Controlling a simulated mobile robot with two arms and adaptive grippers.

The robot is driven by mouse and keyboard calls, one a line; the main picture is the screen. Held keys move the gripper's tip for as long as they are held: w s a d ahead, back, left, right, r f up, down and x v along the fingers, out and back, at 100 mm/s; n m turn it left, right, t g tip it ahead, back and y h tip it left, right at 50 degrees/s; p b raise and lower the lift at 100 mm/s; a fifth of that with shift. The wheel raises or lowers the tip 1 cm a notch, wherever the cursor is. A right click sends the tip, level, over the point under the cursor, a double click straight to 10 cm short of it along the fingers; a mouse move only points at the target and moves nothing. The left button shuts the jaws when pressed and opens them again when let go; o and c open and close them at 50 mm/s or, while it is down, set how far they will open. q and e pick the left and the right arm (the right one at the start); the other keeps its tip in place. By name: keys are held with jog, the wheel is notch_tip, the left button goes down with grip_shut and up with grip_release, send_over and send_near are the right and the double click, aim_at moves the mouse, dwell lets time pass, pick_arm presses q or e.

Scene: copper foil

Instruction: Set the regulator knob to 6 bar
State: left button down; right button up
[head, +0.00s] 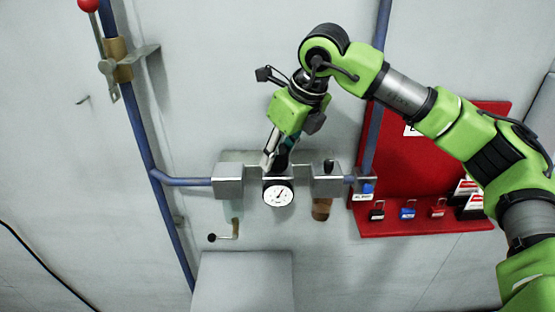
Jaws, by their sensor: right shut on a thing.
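The regulator (230,182) is a row of grey metal blocks on the wall, joined to blue pipe on both sides. A round white pressure gauge (278,194) with a black rim sits at its front middle. The gauge marks are too small to read. The black regulator knob (281,159) stands on top of the middle block, mostly hidden by the fingers. My right gripper (275,155) reaches down from above and is shut on the knob. My left gripper is not in view.
A red board (440,130) with several padlocks on its lower ledge is at the right, behind my right arm. A blue pipe (138,120) with a brass valve (117,60) runs down the left. A small crank handle (225,237) is below the regulator. A grey box (243,283) stands under it.

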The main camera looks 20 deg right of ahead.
jog(key=o, duration=1.1)
jog(key=v, duration=1.2)
